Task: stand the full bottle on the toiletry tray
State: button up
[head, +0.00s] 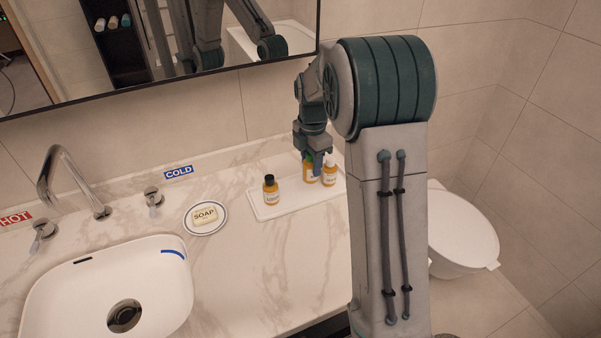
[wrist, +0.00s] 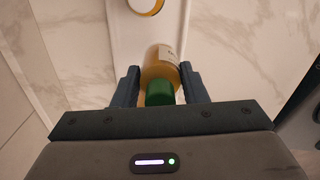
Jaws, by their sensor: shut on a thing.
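My gripper (head: 317,160) is shut on an amber bottle with a green cap (head: 310,175), held near its top. In the wrist view the green cap (wrist: 160,94) and amber body lie between the two fingers (wrist: 160,84). The bottle looks upright over the back right part of the white toiletry tray (head: 292,206). I cannot tell whether its base touches the tray. An amber bottle with a black cap (head: 271,191) stands at the tray's left, and one with a white cap (head: 329,175) stands just right of the held bottle.
A soap dish with soap (head: 205,217) lies left of the tray. The sink (head: 107,290) and tap (head: 70,180) are further left. The tray's front middle is bare. The mirror (head: 150,50) and wall stand behind, and a toilet (head: 462,225) is at the right.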

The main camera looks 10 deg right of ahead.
jog(key=shift+w+a+f+p, duration=0.15)
jog(key=shift+w+a+f, duration=0.2)
jog(key=shift+f, duration=0.6)
jog(key=shift+w+a+f+p, duration=0.2)
jog(key=shift+a+f, duration=0.25)
jog(key=shift+f, duration=0.5)
jog(key=shift+w+a+f+p, duration=0.2)
jog(key=shift+a+f, duration=0.2)
jog(key=shift+f, duration=0.55)
jog(key=shift+f, duration=0.15)
jog(key=o, duration=1)
